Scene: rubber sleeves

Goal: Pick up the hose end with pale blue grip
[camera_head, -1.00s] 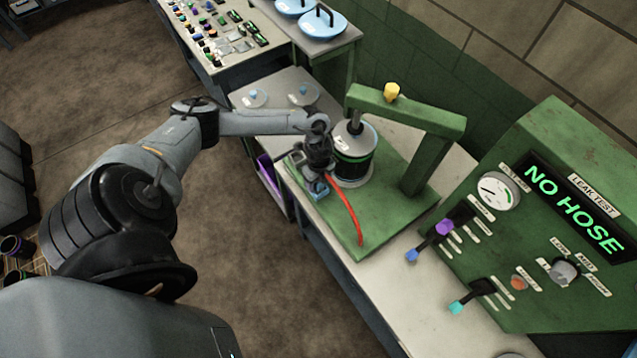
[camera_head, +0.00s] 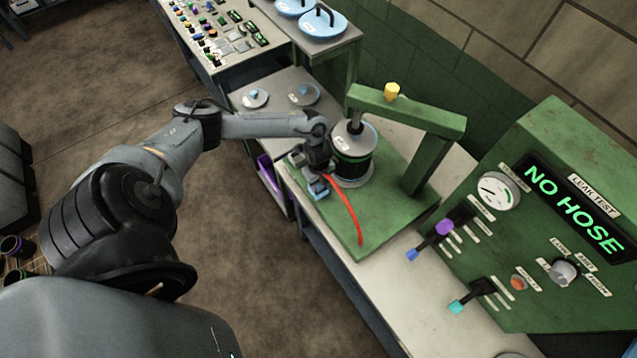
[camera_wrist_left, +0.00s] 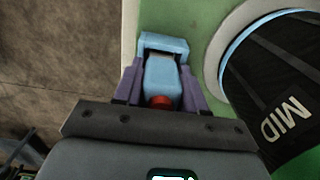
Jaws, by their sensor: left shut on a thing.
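The hose is a thin red tube (camera_head: 347,212) that curves over the green base plate (camera_head: 395,215). Its end with the pale blue grip (camera_head: 318,189) is at the plate's left edge, and the grip also shows in the left wrist view (camera_wrist_left: 163,72). My left gripper (camera_head: 318,180) is over that end, with its purple fingers (camera_wrist_left: 162,85) on both sides of the pale blue grip, shut on it. A bit of red shows between the fingers close to the palm. Whether the grip touches the plate is hard to tell. My right gripper is not in view.
A dark canister (camera_head: 352,155) marked MID stands under the green press frame (camera_head: 430,125), close beside my left gripper. The leak test panel (camera_head: 560,230) reads NO HOSE, with levers (camera_head: 430,242) in front. Small lidded discs (camera_head: 304,94) lie on the bench behind.

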